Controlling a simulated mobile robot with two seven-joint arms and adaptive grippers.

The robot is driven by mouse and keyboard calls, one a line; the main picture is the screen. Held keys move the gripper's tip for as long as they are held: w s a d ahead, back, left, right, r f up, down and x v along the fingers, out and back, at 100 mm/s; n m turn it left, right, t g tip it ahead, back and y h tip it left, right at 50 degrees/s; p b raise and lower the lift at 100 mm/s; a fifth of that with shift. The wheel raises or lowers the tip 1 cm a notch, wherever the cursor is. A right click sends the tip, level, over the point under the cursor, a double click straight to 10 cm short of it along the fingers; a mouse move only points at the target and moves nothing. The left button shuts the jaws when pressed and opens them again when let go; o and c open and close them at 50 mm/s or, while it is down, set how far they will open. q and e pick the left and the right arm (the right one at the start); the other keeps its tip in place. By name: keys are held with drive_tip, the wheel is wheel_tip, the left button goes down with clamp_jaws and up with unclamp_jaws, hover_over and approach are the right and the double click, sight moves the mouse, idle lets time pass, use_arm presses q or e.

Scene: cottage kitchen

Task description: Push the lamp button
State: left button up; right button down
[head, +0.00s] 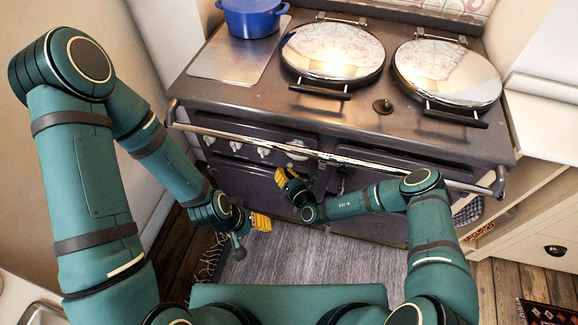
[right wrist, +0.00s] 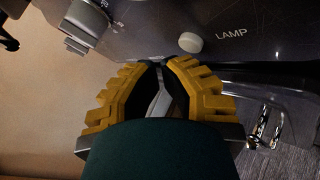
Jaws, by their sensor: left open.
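The lamp button (right wrist: 190,42) is a small round pale knob beside the printed word LAMP on the dark cooker panel in the right wrist view. My right gripper (right wrist: 163,66) has yellow fingers whose tips come together just below and left of the button, apparently with a small gap to it. It holds nothing. In the head view my right gripper (head: 285,178) is at the cooker's front below the rail, and I cannot make out the button there. My left gripper (head: 252,232) is open and empty, low in front of the cooker.
The dark range cooker (head: 365,120) has a metal front rail (head: 330,157) above my right gripper. Control knobs (head: 264,152) sit on its front; a large one (right wrist: 88,18) is left of the button. A blue pot (head: 252,18) stands on top. A grey mat (head: 300,252) covers the floor.

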drive_tip(key=shift+w, duration=0.2)
idle(0.5)
drive_tip(key=shift+w+d, duration=0.1)
drive_tip(key=shift+w, duration=0.25)
idle(0.4)
drive_tip(key=shift+s+p, duration=0.45)
drive_tip(key=shift+s, duration=0.1)
